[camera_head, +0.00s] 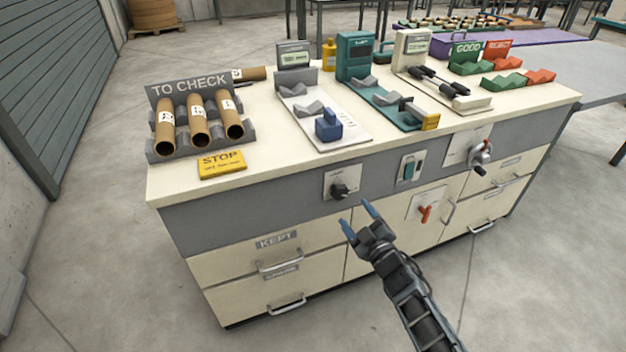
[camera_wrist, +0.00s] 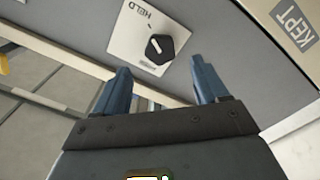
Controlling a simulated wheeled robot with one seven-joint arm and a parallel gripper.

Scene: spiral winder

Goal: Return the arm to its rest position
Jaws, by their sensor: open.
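My gripper (camera_head: 358,221) is open and empty, with two blue fingers spread apart. It is in front of the cabinet's grey front panel (camera_head: 255,219), just below and right of a black rotary knob (camera_head: 340,190) on a white plate. The wrist view shows the gripper (camera_wrist: 160,88) with the same knob (camera_wrist: 159,48) beyond the fingertips and the word HELD on its plate. The fingers appear apart from the knob. My arm reaches up from the lower right of the head view.
The cabinet's worktop (camera_head: 268,150) carries a TO CHECK rack (camera_head: 158,149) with cardboard tubes, gauges and GOOD and REJECT stands. A green switch (camera_head: 409,170), a red handle (camera_head: 426,213), a lever (camera_head: 482,155) and drawer handles (camera_head: 280,264) stick out. The floor (camera_head: 110,270) at left is clear.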

